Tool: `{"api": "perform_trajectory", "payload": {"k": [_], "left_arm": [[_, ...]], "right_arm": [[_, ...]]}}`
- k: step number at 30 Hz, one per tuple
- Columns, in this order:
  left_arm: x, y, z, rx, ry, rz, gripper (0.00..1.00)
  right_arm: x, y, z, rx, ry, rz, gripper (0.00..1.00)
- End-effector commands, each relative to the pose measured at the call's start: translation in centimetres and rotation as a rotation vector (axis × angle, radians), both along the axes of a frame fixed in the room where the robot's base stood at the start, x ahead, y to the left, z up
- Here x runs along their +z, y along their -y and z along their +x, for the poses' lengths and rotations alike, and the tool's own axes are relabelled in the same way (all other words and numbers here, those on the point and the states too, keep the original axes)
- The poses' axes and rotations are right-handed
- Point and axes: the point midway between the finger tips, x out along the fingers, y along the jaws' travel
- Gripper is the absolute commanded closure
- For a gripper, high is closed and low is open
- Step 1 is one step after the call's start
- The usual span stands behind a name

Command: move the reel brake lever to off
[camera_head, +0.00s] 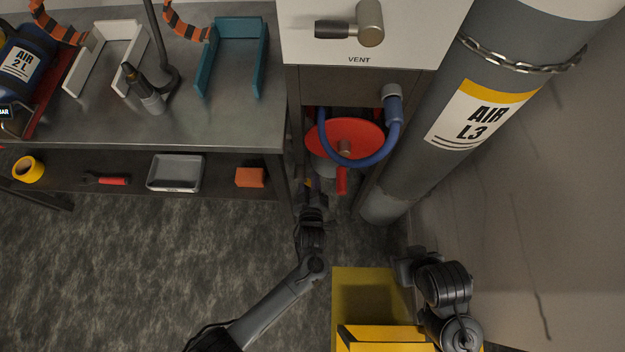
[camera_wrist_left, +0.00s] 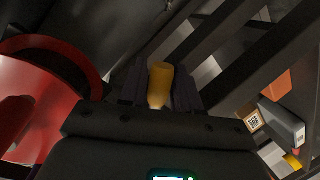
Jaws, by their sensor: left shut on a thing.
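The hose reel (camera_head: 330,138) is a red disc with blue hose, set under the VENT panel in the head view. Its red side fills the left of the left wrist view (camera_wrist_left: 35,95). The brake lever's yellow grip (camera_wrist_left: 160,82) stands between the fingers in the left wrist view. My left gripper (camera_wrist_left: 160,90) is shut on it, with one dark finger on each side. In the head view my left gripper (camera_head: 311,192) is just below and left of the reel, mostly hiding the lever. My right gripper (camera_head: 405,268) is low at the right; its fingers are unclear.
A red handle (camera_head: 341,181) hangs below the reel, close to my left gripper. The grey AIR L3 cylinder (camera_head: 415,160) stands at the right, the metal bench (camera_head: 180,122) at the left. A yellow box (camera_head: 365,290) is below on the floor side. Open floor lies lower left.

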Motion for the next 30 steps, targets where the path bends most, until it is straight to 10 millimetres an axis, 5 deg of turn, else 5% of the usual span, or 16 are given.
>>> {"api": "perform_trajectory", "payload": {"k": [15, 16, 19, 30], "left_arm": [[-0.38, -0.60, 0.02, 0.000, 0.003, 0.133, 1.00], [-0.38, -0.60, 0.02, 0.000, 0.003, 0.133, 0.64], [-0.38, -0.60, 0.02, 0.001, 0.003, 0.132, 0.48], [-0.22, -0.54, -0.29, 0.000, 0.003, 0.131, 0.47]], "right_arm": [[0.19, -0.20, 0.03, -0.006, 0.001, 0.008, 0.57], [0.19, -0.21, 0.03, -0.006, 0.001, 0.010, 0.57], [0.19, -0.23, 0.03, -0.006, 0.001, 0.010, 0.57], [0.41, -0.22, 0.04, -0.006, 0.001, 0.010, 0.57]]}}
